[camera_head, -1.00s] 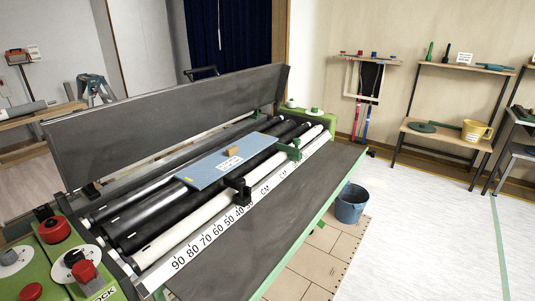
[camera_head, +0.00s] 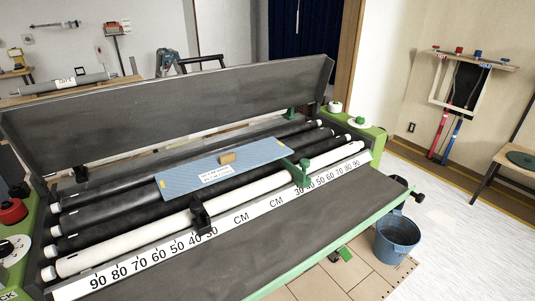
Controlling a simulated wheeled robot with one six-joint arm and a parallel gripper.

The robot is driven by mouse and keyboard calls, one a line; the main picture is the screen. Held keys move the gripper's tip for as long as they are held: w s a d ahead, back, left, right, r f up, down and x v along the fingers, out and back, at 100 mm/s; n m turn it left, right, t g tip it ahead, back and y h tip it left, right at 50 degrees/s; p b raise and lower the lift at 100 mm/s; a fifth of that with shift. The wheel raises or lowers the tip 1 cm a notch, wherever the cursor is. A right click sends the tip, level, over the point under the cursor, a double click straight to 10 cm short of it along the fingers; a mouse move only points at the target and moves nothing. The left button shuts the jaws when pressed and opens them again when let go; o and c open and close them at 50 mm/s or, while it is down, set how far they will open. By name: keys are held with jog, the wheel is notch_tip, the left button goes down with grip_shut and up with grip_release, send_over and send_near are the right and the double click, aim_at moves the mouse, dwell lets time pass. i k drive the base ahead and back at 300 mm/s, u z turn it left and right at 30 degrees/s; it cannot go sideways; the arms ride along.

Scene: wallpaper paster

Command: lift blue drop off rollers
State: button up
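The blue drop (camera_head: 190,182) is a flat, light blue sheet with a white label and a small tan block-like handle (camera_head: 227,157) on top. It lies across the black and white rollers (camera_head: 130,220) of the pasting machine, near the middle of their length. A green clamp-like piece (camera_head: 298,172) stands close to its right end, and a black one (camera_head: 201,214) stands on the front roller to its lower left. My gripper is not in view.
The machine's raised grey lid (camera_head: 170,115) stands behind the rollers. A grey apron (camera_head: 290,235) with a green edge slopes in front. A blue bucket (camera_head: 396,238) stands on the floor at right. Open pale floor (camera_head: 470,235) lies further right.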

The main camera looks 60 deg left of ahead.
aim_at(175, 182)
jog(key=i, duration=0.85)
jog(key=u, duration=3.75)
jog(key=i, duration=0.5)
